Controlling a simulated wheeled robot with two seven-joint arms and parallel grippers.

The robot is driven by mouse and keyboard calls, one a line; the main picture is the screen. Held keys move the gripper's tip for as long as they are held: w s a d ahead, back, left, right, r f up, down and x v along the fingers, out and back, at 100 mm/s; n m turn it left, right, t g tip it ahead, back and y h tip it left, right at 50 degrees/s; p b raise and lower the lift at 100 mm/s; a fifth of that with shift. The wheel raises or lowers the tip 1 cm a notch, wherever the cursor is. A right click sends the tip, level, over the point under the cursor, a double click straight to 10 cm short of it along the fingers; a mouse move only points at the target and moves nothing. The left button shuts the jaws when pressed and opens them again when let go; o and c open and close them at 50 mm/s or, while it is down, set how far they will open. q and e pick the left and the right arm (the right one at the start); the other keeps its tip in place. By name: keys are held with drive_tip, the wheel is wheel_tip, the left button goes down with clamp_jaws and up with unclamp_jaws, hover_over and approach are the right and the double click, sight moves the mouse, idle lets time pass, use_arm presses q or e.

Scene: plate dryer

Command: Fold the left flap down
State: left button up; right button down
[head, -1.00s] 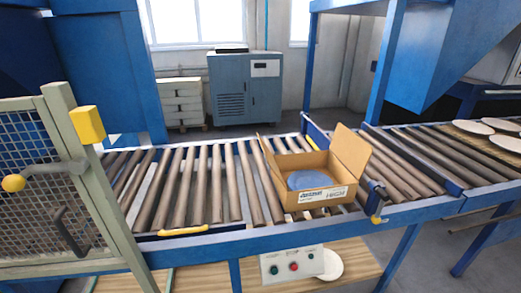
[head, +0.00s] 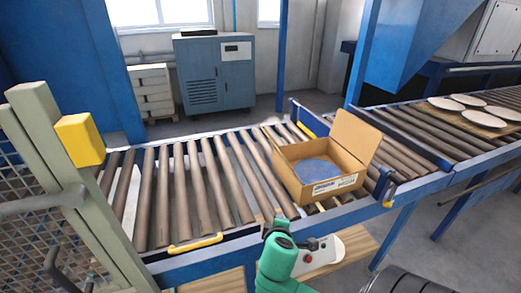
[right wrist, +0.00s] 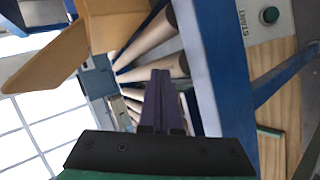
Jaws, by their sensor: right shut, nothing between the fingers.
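An open brown cardboard box (head: 289,178) sits on the roller conveyor with a round blue-grey item (head: 319,171) inside. Its right flap (head: 353,139) stands up and leans outward. The left flap (right wrist: 45,62) stands raised and leans outward in the right wrist view; in the head view it is hard to make out. My right gripper (right wrist: 162,76) is shut and empty, to the left of the box and apart from the flap. My green right arm shows low in the head view, left of the box's front corner. My left gripper is in neither view.
The roller conveyor (head: 190,190) has free rollers left of the box. A yellow handle (head: 195,243) lies on its front rail. A control panel (head: 318,256) hangs below. A mesh guard with a yellow block (head: 79,139) stands at left. Pale plates (head: 483,118) lie at right.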

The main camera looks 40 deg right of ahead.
drive_tip(key=w+r+n+t+h, duration=0.2)
drive_tip(key=w+r+n+t, duration=0.7)
drive_tip(key=r, duration=0.3)
drive_tip(key=w+d+r+n+p, duration=0.1)
drive_tip(key=w+d+r+p, duration=0.2)
drive_tip(key=d, duration=0.5)
drive_tip(key=shift+w+p, duration=0.7)
drive_tip(key=shift+w, duration=0.5)
drive_tip(key=shift+w+a, duration=0.1)
